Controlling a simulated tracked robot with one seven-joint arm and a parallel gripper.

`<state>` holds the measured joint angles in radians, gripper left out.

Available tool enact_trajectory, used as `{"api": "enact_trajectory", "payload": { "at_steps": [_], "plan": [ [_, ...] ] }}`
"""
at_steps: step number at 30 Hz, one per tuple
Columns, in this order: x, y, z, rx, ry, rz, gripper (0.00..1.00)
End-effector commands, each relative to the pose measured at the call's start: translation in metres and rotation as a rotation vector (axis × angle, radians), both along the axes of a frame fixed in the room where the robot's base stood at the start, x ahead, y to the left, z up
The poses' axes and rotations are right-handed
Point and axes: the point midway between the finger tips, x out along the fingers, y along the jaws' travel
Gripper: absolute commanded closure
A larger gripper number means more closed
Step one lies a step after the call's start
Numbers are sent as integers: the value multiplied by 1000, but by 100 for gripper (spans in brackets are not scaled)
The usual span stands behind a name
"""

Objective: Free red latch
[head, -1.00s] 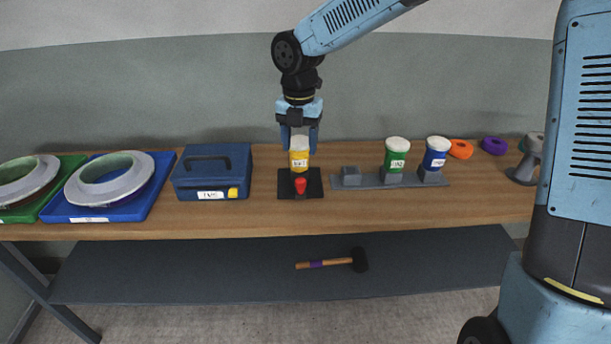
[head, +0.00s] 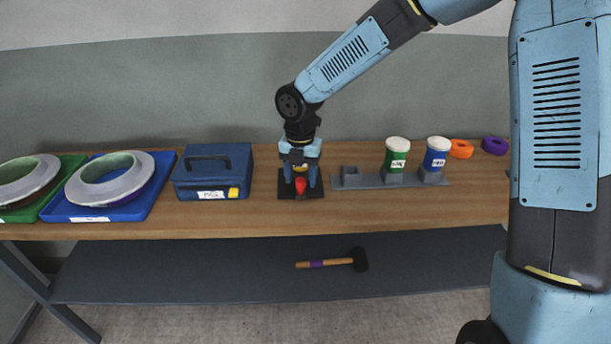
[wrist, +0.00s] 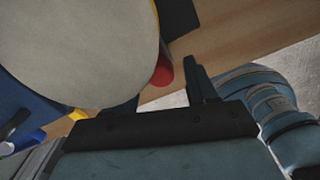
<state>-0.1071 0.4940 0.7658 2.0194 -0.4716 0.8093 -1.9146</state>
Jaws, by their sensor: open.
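The red latch (head: 300,186) stands at the front of a black base plate (head: 287,191) on the bench. In the wrist view the red latch (wrist: 162,70) shows beside a large pale round lid (wrist: 75,45). The lid tops the yellow can (head: 300,168), which stands on the plate behind the latch and is mostly hidden by my gripper in the head view. In the wrist view one finger (wrist: 199,80) lies right of the latch; contact cannot be told.
A blue case (head: 212,172) stands left of the plate. To the right, a grey rack (head: 375,182) holds a green can (head: 397,154) and a blue can (head: 437,153). Trays with ring moulds (head: 110,180) lie far left. A mallet (head: 335,262) lies on the lower shelf.

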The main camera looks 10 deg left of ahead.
Motion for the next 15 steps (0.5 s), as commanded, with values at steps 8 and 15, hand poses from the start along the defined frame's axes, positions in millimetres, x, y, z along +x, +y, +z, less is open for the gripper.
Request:
{"api": "enact_trajectory", "payload": {
  "at_steps": [8, 15],
  "plan": [
    [0, 0, 0, 0, 0, 0, 65],
    [0, 0, 0, 0, 0, -1, 88]
  ]
}}
